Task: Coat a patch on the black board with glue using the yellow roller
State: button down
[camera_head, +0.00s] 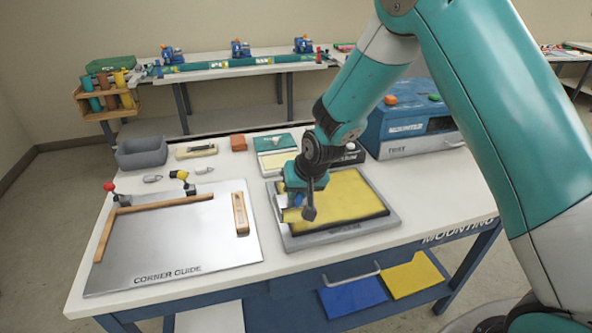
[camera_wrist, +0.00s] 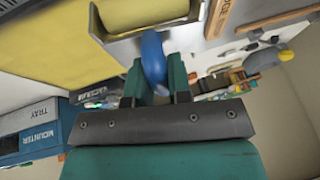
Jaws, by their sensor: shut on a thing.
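My gripper (camera_head: 303,188) is over the left part of the grey plate (camera_head: 350,230) at the table's middle. In the wrist view my gripper (camera_wrist: 155,85) is shut on the blue handle (camera_wrist: 152,55) of the roller. The roller's yellow cylinder (camera_wrist: 150,12) sits in a grey metal frame beyond the fingers. A broad yellow surface with a dark edge (camera_head: 350,195) lies on the plate; it also fills the upper left of the wrist view (camera_wrist: 45,45). I see no bare black board top. I cannot tell whether the roller touches the surface.
A metal corner guide (camera_head: 180,240) with wooden strips lies to the left. A grey bin (camera_head: 142,152) and small tools stand behind it. A blue machine (camera_head: 410,125) stands at the back right. Blue and yellow sheets (camera_head: 412,275) lie on the lower shelf.

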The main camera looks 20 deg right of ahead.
jog(key=shift+r+p, duration=1.25)
jog(key=shift+r, duration=1.05)
jog(key=shift+f, duration=0.1)
